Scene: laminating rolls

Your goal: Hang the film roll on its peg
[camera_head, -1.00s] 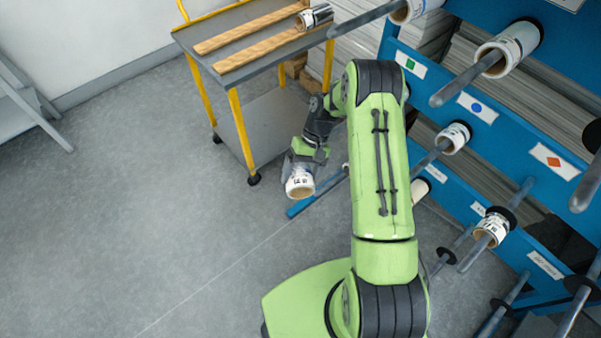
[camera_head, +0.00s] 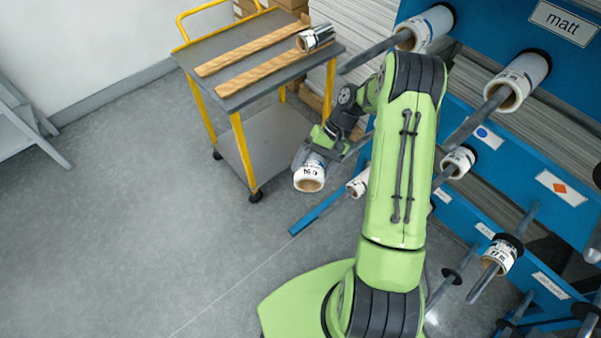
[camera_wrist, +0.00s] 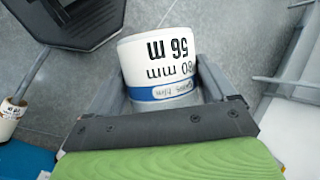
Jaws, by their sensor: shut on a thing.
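My gripper (camera_head: 312,160) is shut on a white film roll (camera_head: 309,178) and holds it above the floor, left of the blue rack and in front of the cart. In the wrist view the roll (camera_wrist: 160,62) sits between the fingers, with a blue band and printed text, part of which reads 56 and mm. Its open end shows in the head view. Grey pegs stick out from the blue rack (camera_head: 478,108) at the right. Several bear rolls, such as an upper white roll (camera_head: 522,78) and a lower one (camera_head: 499,255). I cannot tell which peg is the roll's own.
A grey cart with a yellow frame (camera_head: 243,152) carries two wooden strips (camera_head: 255,52) and a silver roll (camera_head: 315,38). Rack labels show "matt" (camera_head: 562,21), a blue circle (camera_head: 484,134) and an orange diamond (camera_head: 560,188). The floor at left is open.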

